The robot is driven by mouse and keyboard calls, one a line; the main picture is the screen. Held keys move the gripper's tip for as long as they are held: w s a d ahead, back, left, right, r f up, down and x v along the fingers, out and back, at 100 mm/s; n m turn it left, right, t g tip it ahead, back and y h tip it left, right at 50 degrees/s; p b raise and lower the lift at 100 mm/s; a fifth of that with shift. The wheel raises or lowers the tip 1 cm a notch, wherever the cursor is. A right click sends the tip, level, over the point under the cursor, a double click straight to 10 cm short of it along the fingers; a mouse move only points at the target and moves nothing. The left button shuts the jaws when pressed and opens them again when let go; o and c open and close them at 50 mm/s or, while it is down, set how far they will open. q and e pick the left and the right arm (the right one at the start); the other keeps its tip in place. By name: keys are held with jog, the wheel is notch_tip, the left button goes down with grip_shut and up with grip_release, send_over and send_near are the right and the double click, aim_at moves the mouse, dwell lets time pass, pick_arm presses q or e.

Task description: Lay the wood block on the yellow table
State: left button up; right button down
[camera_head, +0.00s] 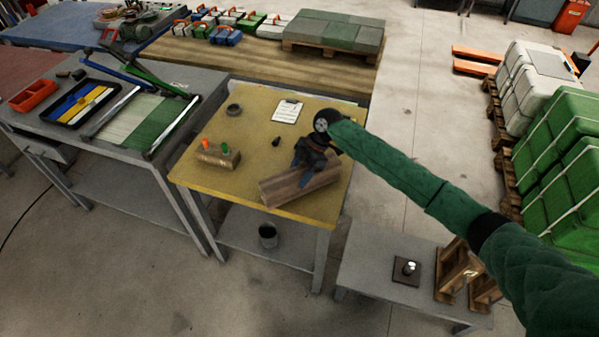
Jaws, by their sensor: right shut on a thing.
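The wood block (288,190) is a long brown timber piece over the front right part of the yellow table (255,118). My right gripper (306,170), dark at the end of my green-sleeved arm, is shut on the block from above. The block slants up to the right in the picture. I cannot tell whether its underside touches the tabletop or hangs just above it. The fingertips are partly hidden against the block. My left gripper is not in view.
On the yellow table, a smaller wooden holder (217,155) bears orange and green pieces. A dark ring (233,110), a clipboard (287,111) and a small black item (276,142) lie farther back. A low grey table (375,270) stands at the front right.

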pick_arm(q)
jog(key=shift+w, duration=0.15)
pick_arm(e)
jog(key=c, duration=0.5)
grip_release()
jog(key=shift+f, duration=0.1)
jog(key=shift+r, duration=0.2)
jog(key=shift+w+d+r+b, duration=0.15)
jog(key=shift+d+r+b, duration=0.1)
jog(key=shift+b, duration=0.1)
jog(key=b+v, duration=0.1)
jog(key=v, duration=0.1)
jog(key=shift+d+r, duration=0.15)
jog(key=shift+r, duration=0.15)
jog(key=b+v, duration=0.2)
jog(key=v, duration=0.4)
jog(key=shift+w+d+r, duration=0.1)
jog(key=shift+r, duration=0.25)
pick_arm(q)
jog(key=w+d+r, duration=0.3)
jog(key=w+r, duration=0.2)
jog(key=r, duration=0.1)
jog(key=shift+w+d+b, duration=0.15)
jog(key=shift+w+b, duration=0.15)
jog(key=shift+b, duration=0.05)
pick_arm(e)
jog(key=shift+v, duration=0.9)
